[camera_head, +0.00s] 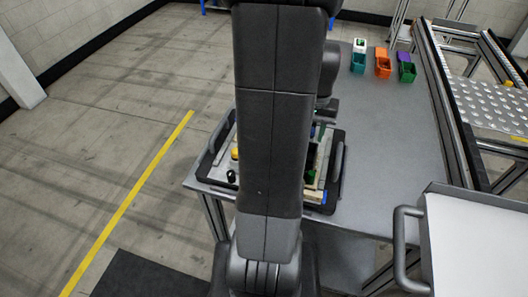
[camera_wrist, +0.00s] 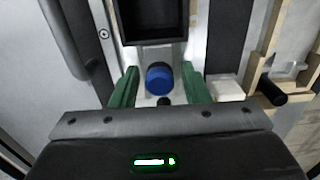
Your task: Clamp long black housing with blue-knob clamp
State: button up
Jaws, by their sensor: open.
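In the wrist view my gripper (camera_wrist: 160,88) has its two green fingers apart. A blue knob (camera_wrist: 159,78) sits between them, with a gap on each side. A black housing (camera_wrist: 152,22) with a hollow top lies just beyond the knob; its far end is cut off by the picture edge, so I cannot tell its full length. A small dark part shows under the knob, close to my gripper's body. In the head view my arm hides the knob and most of the pallet (camera_head: 338,160) on the table.
A black handle (camera_wrist: 66,38) is at the left of the wrist view. A wooden frame (camera_wrist: 262,70) and a black peg (camera_wrist: 270,92) are at the right. Coloured bins (camera_head: 383,66) stand far back on the grey table (camera_head: 400,140). A conveyor (camera_head: 485,95) runs at the right.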

jog(key=shift+r, duration=0.1)
notch_tip(320, 180, up, 8)
jog(key=p, duration=0.7)
dwell(0.3)
jog(key=shift+f, duration=0.2)
dwell(0.4)
notch_tip(320, 180, down, 8)
jog(key=b, duration=0.7)
jog(key=shift+r, duration=0.15)
